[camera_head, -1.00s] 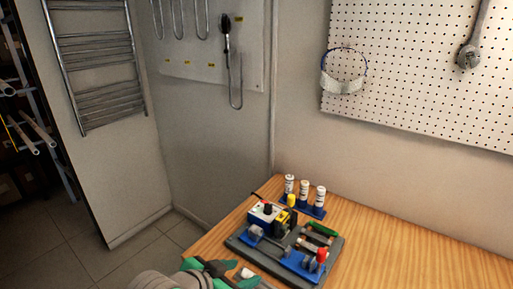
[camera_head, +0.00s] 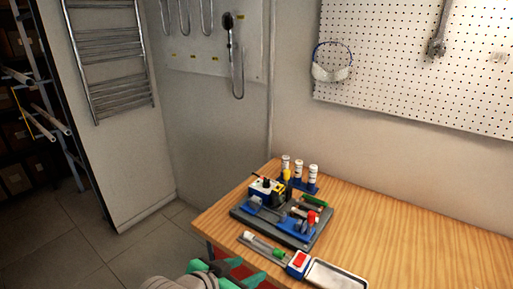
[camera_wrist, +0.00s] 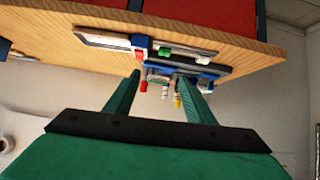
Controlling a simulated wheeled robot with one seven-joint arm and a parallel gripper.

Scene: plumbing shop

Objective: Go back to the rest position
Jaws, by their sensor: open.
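My gripper (camera_head: 238,277) has green fingers and shows at the bottom of the head view, in front of the table's near edge. In the wrist view my gripper (camera_wrist: 158,80) is open, with nothing between its fingers. The wooden table (camera_head: 400,235) stands ahead and to the right. On it is a dark grey tool board (camera_head: 310,240) with blue holders and tools. The wrist view is tilted so that the table (camera_wrist: 265,55) lies along the top.
Three white bottles (camera_head: 313,175) stand behind the board. A towel radiator (camera_head: 110,60) and pegboard (camera_head: 410,70) hang on walls. Floor (camera_head: 60,225) is clear at left.

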